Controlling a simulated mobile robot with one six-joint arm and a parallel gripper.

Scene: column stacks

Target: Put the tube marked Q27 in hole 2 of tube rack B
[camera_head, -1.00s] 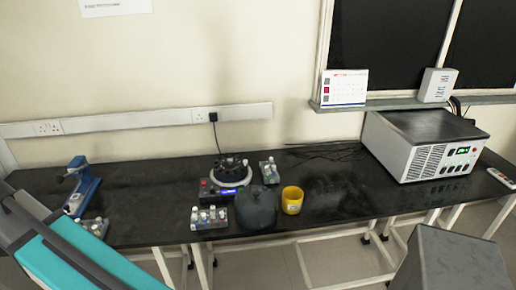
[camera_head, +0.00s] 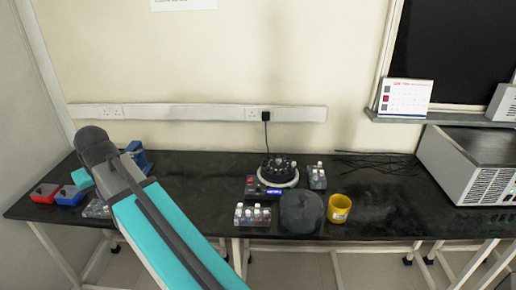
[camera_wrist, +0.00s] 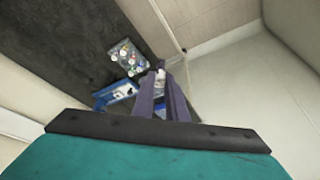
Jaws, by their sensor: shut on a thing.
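My gripper (camera_wrist: 166,100) shows in the wrist view with its purple fingers shut on a tube (camera_wrist: 160,77) with a pale cap. The tube's marking cannot be read. A grey rack (camera_wrist: 127,57) with several capped tubes lies beyond the fingertips in that view. In the head view, racks of tubes stand at the left (camera_head: 97,210), at the middle front (camera_head: 253,216) and beside the round device (camera_head: 317,178). Their letters are too small to read, so I cannot tell which is rack B. My arm hides the gripper in the head view.
A round black device (camera_head: 278,172), a dark rounded thing (camera_head: 301,212) and a yellow cup (camera_head: 339,208) stand mid-bench. A blue stand (camera_head: 138,157) and red (camera_head: 45,193) and blue (camera_head: 69,195) boxes are at left. Bare bench (camera_head: 205,178) lies between.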

